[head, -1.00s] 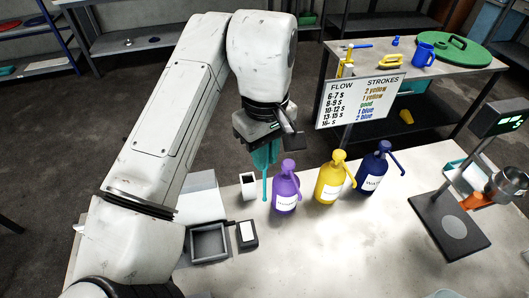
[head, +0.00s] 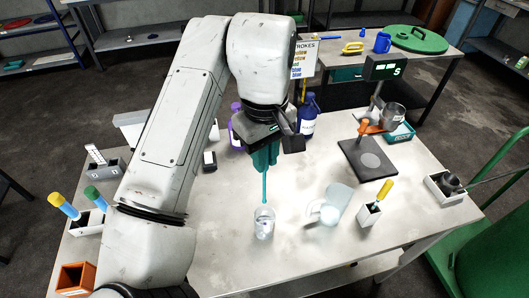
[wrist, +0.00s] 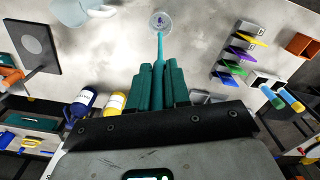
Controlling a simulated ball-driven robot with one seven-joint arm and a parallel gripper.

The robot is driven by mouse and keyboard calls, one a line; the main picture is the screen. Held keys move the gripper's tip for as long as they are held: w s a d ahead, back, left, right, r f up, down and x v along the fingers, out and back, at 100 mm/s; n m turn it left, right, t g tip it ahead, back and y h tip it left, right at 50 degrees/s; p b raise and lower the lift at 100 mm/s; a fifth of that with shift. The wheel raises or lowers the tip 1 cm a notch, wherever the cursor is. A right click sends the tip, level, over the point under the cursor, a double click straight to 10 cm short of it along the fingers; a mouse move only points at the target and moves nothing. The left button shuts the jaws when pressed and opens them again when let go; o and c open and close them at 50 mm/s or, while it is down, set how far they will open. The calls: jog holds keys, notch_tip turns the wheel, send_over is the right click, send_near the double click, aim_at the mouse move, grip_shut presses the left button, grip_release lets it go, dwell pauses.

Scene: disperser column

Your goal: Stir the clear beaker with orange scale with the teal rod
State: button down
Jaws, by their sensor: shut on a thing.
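My gripper (head: 265,160) points down over the worktable with its teal fingers shut on the teal rod (head: 264,188). In the wrist view my gripper (wrist: 159,72) has the rod (wrist: 160,45) sticking out past its fingertips. A small clear beaker (head: 264,224) stands upright on the table under the rod. It also shows in the wrist view (wrist: 161,22). The rod's lower end is at the beaker's mouth; I cannot tell how far inside it is. The colour of the beaker's scale is too small to read.
A larger clear jug (head: 337,204) stands right of the beaker. A white holder with a yellow-handled tool (head: 377,197) and a dark scale plate (head: 365,160) are further right. Bottles (head: 306,118) stand behind my gripper. An orange box (head: 75,278) is front left.

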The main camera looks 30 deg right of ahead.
jog(key=shift+s+f, duration=0.1)
jog(key=shift+f, duration=0.05)
jog(key=b, duration=0.6)
send_over(264, 199)
notch_tip(264, 199, down, 5)
jog(key=shift+d+f+b, duration=0.15)
jog(key=shift+f+b, duration=2)
jog(key=shift+f, duration=2.75)
